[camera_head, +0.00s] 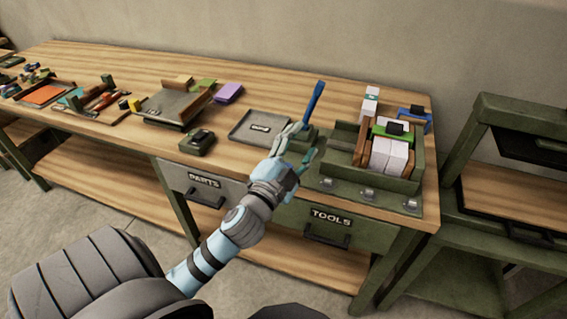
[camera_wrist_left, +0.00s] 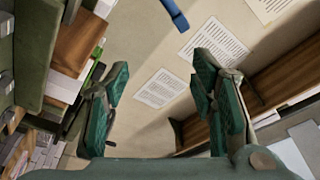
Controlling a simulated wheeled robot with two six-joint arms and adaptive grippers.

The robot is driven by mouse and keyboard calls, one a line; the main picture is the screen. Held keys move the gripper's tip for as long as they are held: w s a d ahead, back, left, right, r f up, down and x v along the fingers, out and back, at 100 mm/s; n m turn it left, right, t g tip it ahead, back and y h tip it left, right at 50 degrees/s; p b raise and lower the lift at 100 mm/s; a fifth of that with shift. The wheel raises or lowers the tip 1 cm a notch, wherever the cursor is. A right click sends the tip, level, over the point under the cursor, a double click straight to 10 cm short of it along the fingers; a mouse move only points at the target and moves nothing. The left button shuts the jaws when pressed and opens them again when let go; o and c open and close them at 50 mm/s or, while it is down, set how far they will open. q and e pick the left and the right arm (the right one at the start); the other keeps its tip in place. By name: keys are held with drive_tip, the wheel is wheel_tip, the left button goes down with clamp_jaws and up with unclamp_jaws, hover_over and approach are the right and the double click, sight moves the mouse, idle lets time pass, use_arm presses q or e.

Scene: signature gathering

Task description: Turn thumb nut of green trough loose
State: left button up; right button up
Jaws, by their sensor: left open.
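The green trough (camera_head: 399,186) stands at the right end of the workbench and holds white blocks (camera_head: 389,155) between brown boards (camera_head: 362,142). Several small grey metal fittings (camera_head: 366,194) sit along its front base; I cannot tell which is the thumb nut. My left gripper (camera_head: 300,146) is open and empty, just left of the trough, in front of an upright blue handle (camera_head: 314,100). In the left wrist view its fingers (camera_wrist_left: 160,95) are spread apart, with the trough's green wall (camera_wrist_left: 38,50) at the left. My right gripper is not in view.
A grey tray (camera_head: 247,131) lies left of the gripper, and a dark green box (camera_head: 197,142) sits near the front edge. Another tray (camera_head: 172,104) and a purple block (camera_head: 229,92) lie farther left. A green rack (camera_head: 516,112) stands at the right.

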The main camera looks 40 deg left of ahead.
use_arm(q)
drive_tip(key=w+d+r+m+t+h, duration=0.25)
drive_tip(key=d+r+m+h, duration=0.2)
drive_tip(key=r+m, duration=0.3)
drive_tip(key=s+d+r+m+g+h, duration=0.1)
drive_tip(key=d+r+m+g+h, duration=0.1)
drive_tip(key=d+m+g+h, duration=0.45)
drive_tip(key=d+r+m+g+h, duration=0.25)
drive_tip(key=m+h, duration=0.55)
drive_tip(key=m, duration=0.6)
drive_tip(key=a+f+m+g+y, duration=0.6)
drive_tip(key=a+f+y, duration=0.2)
drive_tip(key=a+f, duration=0.1)
drive_tip(key=s+a+f+n+g+y, duration=0.1)
drive_tip(key=s+a+y, duration=0.15)
drive_tip(key=a, duration=0.45)
drive_tip(key=s+a+f+n+g+y, duration=0.1)
drive_tip(key=a+g+y, duration=0.1)
drive_tip(key=a+y, duration=0.35)
drive_tip(key=shift+h, duration=0.9)
drive_tip(key=b+x, duration=0.4)
drive_tip(key=x, duration=0.1)
drive_tip(key=a+b+x, duration=0.1)
drive_tip(key=b+x, duration=0.1)
drive_tip(key=x, duration=0.1)
drive_tip(key=shift+s+f, duration=0.25)
drive_tip(key=x, duration=0.5)
drive_tip(key=shift+w, duration=0.3)
